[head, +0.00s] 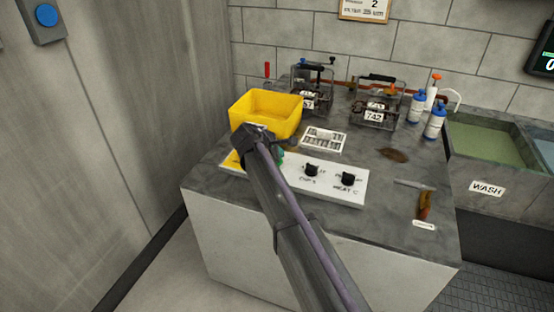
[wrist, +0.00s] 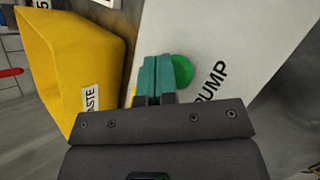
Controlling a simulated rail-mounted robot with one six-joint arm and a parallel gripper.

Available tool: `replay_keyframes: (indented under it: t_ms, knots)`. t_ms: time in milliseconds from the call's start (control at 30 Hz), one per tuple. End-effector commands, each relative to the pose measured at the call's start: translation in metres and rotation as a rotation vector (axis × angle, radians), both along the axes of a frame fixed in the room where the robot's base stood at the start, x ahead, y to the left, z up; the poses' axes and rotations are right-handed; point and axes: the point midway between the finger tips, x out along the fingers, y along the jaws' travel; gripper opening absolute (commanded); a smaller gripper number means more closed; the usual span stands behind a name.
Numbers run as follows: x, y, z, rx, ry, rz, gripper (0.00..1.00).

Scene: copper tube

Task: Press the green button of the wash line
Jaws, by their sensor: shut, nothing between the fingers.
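The round green button (wrist: 183,70) is on the white control panel (wrist: 215,28), beside the printed word PUMP, in the wrist view. My gripper (wrist: 155,62) has its teal fingers shut together with nothing between them. The fingertips are right beside the button, and overlap its left edge in the picture. I cannot tell whether they touch it. In the head view the panel (head: 338,193) lies on the front of the grey bench top. My wrist covers its left part, and a small green patch beside it cannot be told as button or finger.
A yellow waste bin (head: 262,108) stands close behind my wrist, and also at left in the wrist view (wrist: 85,70). Two black knobs (head: 312,169) are on the panel's right. Racks (head: 376,105), bottles (head: 434,122) and a green basin (head: 485,145) stand farther back and right.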

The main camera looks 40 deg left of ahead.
Motion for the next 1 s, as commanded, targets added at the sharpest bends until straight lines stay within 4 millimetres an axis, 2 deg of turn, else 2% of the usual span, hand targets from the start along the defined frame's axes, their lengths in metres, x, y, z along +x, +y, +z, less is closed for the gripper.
replay_keyframes:
  t_ms: [267,500,800,1000]
  knots:
    - [0.0,0.0,-0.002,0.0,0.0,0.0,0.0]
    - [0.0,0.0,0.01,0.0,0.0,0.0,0.0]
    - [0.0,0.0,0.01,0.0,0.0,0.0,0.0]
    - [0.0,0.0,0.034,0.0,0.0,0.0,0.0]
